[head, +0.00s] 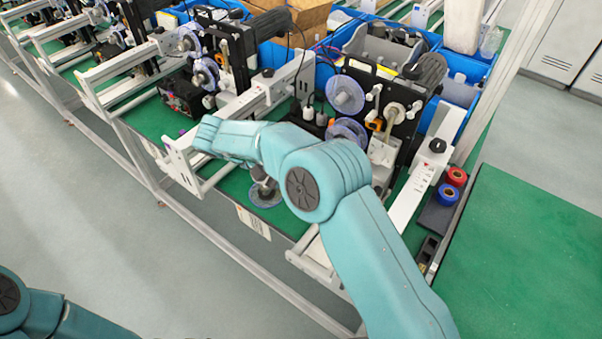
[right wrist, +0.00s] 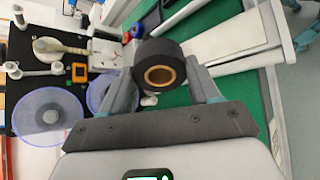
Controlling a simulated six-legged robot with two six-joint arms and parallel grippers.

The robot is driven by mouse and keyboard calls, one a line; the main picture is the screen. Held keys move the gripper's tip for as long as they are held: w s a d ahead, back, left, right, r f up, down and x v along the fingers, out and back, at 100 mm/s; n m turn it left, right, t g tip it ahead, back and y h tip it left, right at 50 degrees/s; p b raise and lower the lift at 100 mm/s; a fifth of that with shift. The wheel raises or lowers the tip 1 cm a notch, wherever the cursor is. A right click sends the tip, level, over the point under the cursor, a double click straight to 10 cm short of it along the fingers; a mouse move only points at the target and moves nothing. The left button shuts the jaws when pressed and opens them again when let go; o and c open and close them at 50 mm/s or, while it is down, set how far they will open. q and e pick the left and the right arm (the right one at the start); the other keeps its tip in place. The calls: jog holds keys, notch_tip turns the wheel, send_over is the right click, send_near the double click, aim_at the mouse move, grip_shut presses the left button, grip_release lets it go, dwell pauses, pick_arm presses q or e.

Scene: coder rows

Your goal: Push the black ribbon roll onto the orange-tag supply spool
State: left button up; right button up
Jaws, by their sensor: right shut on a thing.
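The black ribbon roll (right wrist: 174,52) with a tan core is held between the two fingers of my right gripper (right wrist: 163,85) in the right wrist view. The open end of its core faces the camera. An orange tag (right wrist: 79,73) sits on the black machine to the left, beside a pale spindle (right wrist: 52,46). The roll is apart from that spindle. In the head view the orange tag (head: 376,124) is next to a pale spindle (head: 394,113). My left gripper is out of view.
Clear purple-tinted discs (head: 345,95) are mounted on the machine, near the spindle. A white rail (head: 418,188) runs beside it. Red (head: 457,177) and blue (head: 448,194) tape rolls lie on a dark pad. The green table (head: 530,260) at right is clear.

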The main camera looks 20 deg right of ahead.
jog(key=shift+s+d+f+n+t+h+b, duration=0.25)
jog(key=shift+d+f+n+t+h+b, duration=0.45)
jog(key=shift+n, duration=0.4)
jog(key=w+d+n+t+h+b, duration=0.2)
jog(key=d+n+t+b, duration=0.2)
jog(key=n+t, duration=0.3)
jog(key=n+t+y+b, duration=0.2)
jog(key=n+t+b, duration=0.25)
jog(key=t, duration=0.25)
send_near(338, 101)
notch_tip(338, 101, down, 3)
jog(key=w+a, duration=0.1)
pick_arm(q)
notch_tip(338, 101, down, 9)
jog(key=p, duration=0.2)
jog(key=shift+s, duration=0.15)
pick_arm(e)
jog(key=shift+n, duration=0.35)
jog(key=w+d, duration=0.1)
jog(key=d, duration=0.1)
jog(key=w+d+r, duration=0.1)
jog(key=w+d, duration=0.1)
jog(key=shift+d, duration=0.15)
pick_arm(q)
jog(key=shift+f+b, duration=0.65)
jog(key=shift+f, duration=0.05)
pick_arm(e)
jog(key=shift+s, duration=0.1)
